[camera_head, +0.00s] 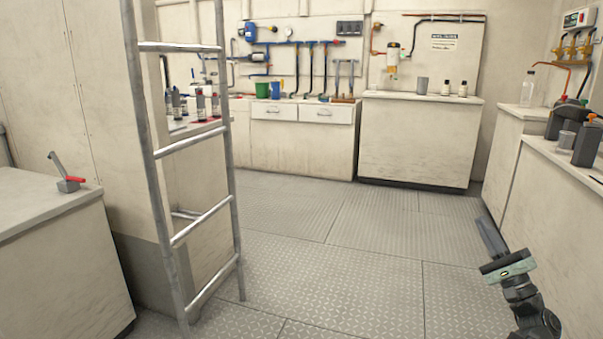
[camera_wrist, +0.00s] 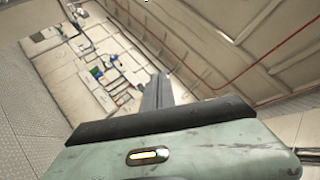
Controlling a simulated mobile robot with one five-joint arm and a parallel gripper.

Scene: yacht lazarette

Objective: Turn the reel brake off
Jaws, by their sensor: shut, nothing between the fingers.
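I cannot make out for certain which fitting is the reel brake. A small grey block with a red part and an upright grey lever (camera_head: 67,175) sits on the left counter, far from my gripper. My gripper (camera_head: 485,225) is at the lower right of the head view, shut and empty, pointing up over the floor near the right counter. Its closed fingers also show in the wrist view (camera_wrist: 157,92), with open room beyond them and nothing touching them.
A metal ladder (camera_head: 188,146) stands between me and the left side. Counters line the left, back and right (camera_head: 565,165). A back cabinet (camera_head: 415,140) carries small bottles. A control box (camera_head: 578,18) hangs at the upper right. The tread-plate floor (camera_head: 330,250) is clear.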

